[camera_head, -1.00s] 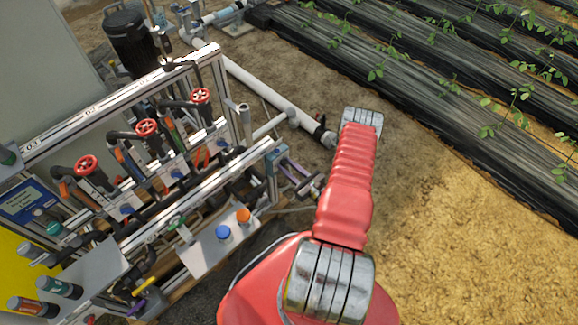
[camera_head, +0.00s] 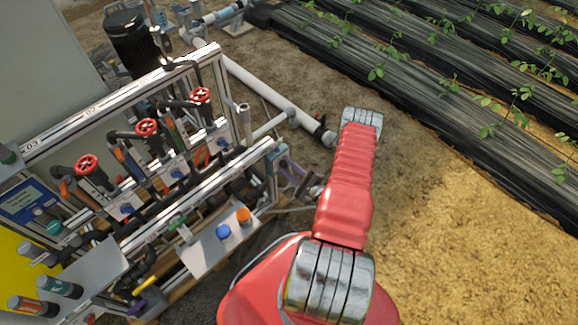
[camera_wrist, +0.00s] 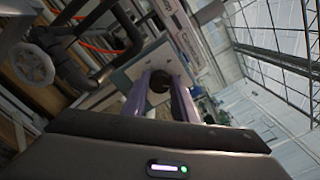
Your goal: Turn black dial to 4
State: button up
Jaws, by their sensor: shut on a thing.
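The black dial (camera_wrist: 158,82) shows in the wrist view as a dark round knob on a pale panel of a grey box (camera_wrist: 128,72). My gripper (camera_wrist: 159,90) has its two purple fingers on either side of the dial and is shut on it. In the head view my gripper (camera_head: 297,177) reaches left to the small blue-grey box (camera_head: 277,160) at the skid's right end. The dial is hidden there. I cannot read any scale numbers or the dial's pointer.
Red valve wheels (camera_head: 147,127) stand on the skid frame left of my arm. A plate with a blue knob (camera_head: 223,232) and an orange knob (camera_head: 243,215) is below. A white pipe (camera_head: 265,95) runs behind. Sandy ground (camera_head: 460,240) on the right is clear.

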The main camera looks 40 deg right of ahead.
jog(key=n, duration=0.7)
jog(key=shift+a+f, duration=0.1)
jog(key=shift+f, duration=0.05)
jog(key=n, duration=0.4)
jog(key=shift+f, duration=0.1)
jog(key=shift+a+f+n, duration=0.1)
jog(key=shift+a+n, duration=0.05)
jog(key=shift+n, duration=1.45)
jog(key=o, duration=1.1)
jog(key=shift+d, duration=0.2)
jog(key=shift+s, duration=0.1)
